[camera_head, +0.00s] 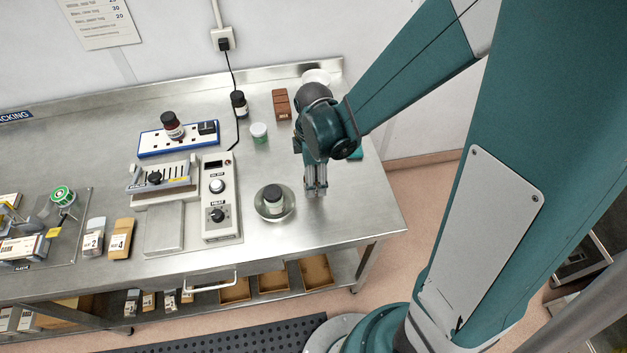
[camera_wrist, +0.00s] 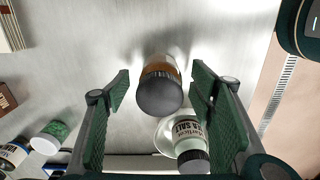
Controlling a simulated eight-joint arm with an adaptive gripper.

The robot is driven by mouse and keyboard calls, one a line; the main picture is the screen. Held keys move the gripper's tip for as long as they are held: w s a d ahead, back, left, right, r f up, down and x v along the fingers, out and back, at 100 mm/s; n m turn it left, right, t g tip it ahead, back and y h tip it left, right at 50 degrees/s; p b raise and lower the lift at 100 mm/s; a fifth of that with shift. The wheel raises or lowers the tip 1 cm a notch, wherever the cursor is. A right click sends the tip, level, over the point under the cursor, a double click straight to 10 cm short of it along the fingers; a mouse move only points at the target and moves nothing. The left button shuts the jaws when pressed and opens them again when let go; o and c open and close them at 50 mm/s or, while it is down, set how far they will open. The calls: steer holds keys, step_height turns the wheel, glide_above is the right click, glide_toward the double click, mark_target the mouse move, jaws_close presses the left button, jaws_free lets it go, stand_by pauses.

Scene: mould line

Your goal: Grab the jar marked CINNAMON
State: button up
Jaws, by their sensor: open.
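A jar with brown-orange contents and a dark grey lid (camera_wrist: 162,93) stands between and beyond my fingers in the wrist view. Its label does not show, so I cannot read CINNAMON on it. My gripper (camera_wrist: 158,86) is open, with a green-padded finger on each side of the jar and no clear contact. In the head view my gripper (camera_head: 316,190) points down over the right part of the bench, and I cannot make out this jar there. A jar marked SEA SALT (camera_wrist: 190,140) stands in a round dish near it, also seen in the head view (camera_head: 273,194).
A dark red jar (camera_head: 171,123) stands on the power strip (camera_head: 160,144). A black-lidded jar (camera_head: 239,103), a green-and-white tub (camera_head: 259,132) and brown blocks (camera_head: 281,103) stand towards the back. The bench's right front corner is clear.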

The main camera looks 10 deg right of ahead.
steer(key=shift+f, duration=1.35)
steer(key=shift+c, duration=0.2)
steer(key=c, duration=1.1)
